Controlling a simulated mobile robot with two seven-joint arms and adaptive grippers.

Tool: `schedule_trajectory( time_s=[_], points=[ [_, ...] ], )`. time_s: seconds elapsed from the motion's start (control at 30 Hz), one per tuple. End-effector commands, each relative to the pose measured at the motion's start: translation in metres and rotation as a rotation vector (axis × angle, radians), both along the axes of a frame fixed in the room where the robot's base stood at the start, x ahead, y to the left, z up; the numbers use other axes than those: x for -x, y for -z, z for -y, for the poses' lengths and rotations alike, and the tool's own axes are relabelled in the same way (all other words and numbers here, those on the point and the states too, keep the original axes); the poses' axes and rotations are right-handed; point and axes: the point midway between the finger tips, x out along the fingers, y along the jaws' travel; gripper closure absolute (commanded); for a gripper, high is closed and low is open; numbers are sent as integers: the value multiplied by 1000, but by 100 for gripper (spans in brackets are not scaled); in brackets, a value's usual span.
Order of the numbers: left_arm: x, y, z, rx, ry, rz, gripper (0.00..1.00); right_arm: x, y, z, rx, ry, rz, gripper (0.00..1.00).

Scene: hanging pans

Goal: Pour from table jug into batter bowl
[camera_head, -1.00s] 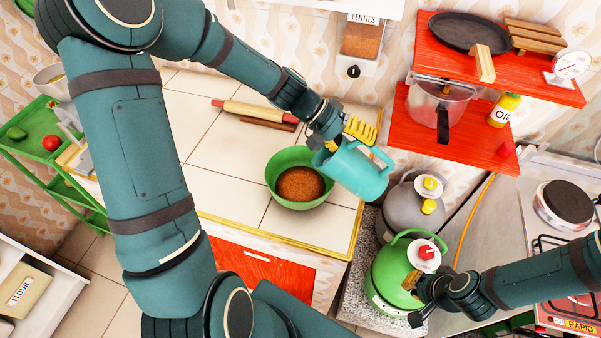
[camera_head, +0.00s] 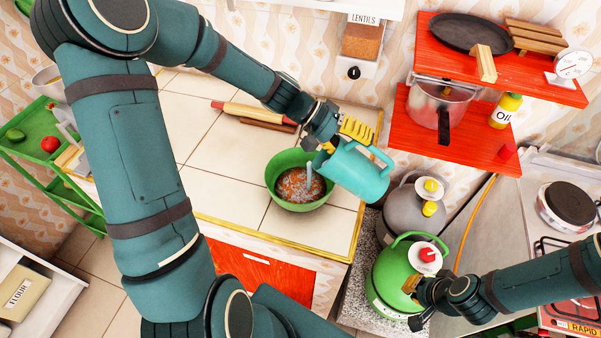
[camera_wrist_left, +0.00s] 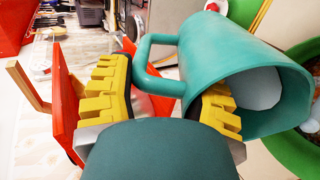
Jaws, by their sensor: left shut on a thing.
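The teal jug (camera_head: 357,172) is tilted, its mouth toward the green batter bowl (camera_head: 281,166), over the bowl's right rim. A pale bluish-grey stream falls from the jug into the bowl. The bowl stands on the tiled counter and holds brown contents (camera_head: 298,184) with pale streaks on top. My left gripper (camera_head: 340,138), with yellow fingers, is shut on the jug. In the left wrist view the jug (camera_wrist_left: 240,70) lies tipped between the yellow fingers, with pale liquid inside; the green bowl is at the right edge. My right gripper (camera_head: 420,300) is beside the green gas cylinder; its fingers are partly hidden.
A rolling pin (camera_head: 252,110) lies behind the bowl. The green gas cylinder (camera_head: 385,270) and a grey one (camera_head: 405,212) stand right of the counter. Red shelves (camera_head: 455,150) with a pot hang at upper right. The counter's left part is clear.

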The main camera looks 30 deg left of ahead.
Motion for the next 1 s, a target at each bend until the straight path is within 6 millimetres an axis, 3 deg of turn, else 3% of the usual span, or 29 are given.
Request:
schedule_trajectory(
  time_s=[1.0],
  points=[
    [1, 0, -4, 40, 0, 10, 90, 0, 5, 0, 1, 0, 0, 100]
  ],
)
